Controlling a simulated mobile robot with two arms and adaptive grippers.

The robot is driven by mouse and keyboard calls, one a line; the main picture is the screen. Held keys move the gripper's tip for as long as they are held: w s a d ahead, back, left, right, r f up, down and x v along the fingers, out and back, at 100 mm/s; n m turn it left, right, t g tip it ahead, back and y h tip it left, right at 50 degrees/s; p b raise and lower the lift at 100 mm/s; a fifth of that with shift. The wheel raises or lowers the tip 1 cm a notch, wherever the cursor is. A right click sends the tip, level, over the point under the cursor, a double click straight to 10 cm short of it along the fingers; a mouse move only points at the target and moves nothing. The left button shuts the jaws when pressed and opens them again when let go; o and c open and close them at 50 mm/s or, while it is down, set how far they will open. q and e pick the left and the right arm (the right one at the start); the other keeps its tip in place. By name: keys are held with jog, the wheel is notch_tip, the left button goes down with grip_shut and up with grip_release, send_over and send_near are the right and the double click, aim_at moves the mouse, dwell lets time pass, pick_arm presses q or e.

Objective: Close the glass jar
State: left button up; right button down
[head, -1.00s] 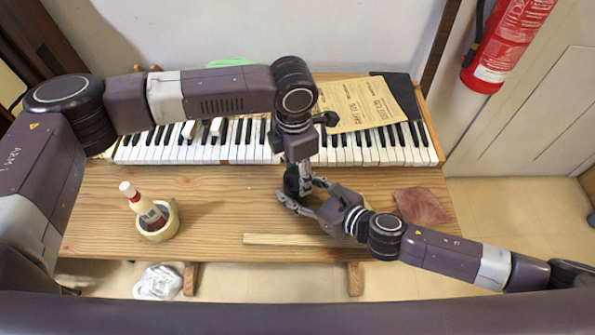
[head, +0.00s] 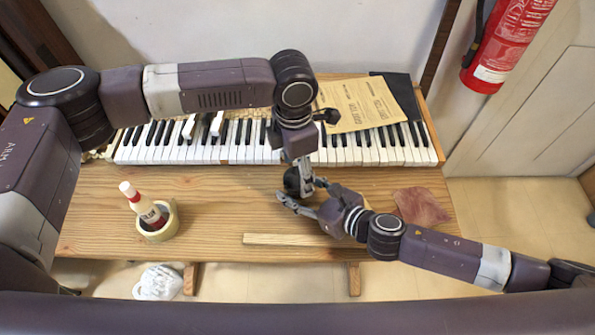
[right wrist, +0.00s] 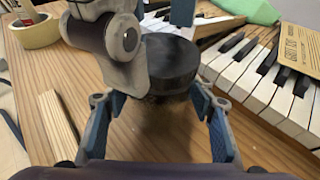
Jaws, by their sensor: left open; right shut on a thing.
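The black round lid (right wrist: 172,66) of the jar sits in the middle of the right wrist view, between my right gripper's fingers. It is a dark disc in the head view (head: 293,182). The clear glass under it is hard to make out. My right gripper (head: 300,191) is shut on the jar from the side, low over the table; its fingers flank the jar in the right wrist view (right wrist: 160,105). My left gripper (head: 304,176) is open and comes down from above, right at the lid. Whether its fingers touch the lid cannot be told.
The jar stands over a wooden bench (head: 220,205) in front of piano keys (head: 350,148). A tape roll (head: 160,228) with a bottle (head: 140,203) in it stands left. A wooden strip (head: 290,239) and a reddish leather patch (head: 422,206) lie near. Paper sheets (head: 358,103) lie behind.

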pick_arm(q)
notch_tip(320, 180, up, 3)
jog(key=shift+r, duration=0.2)
jog(key=shift+c, duration=0.3)
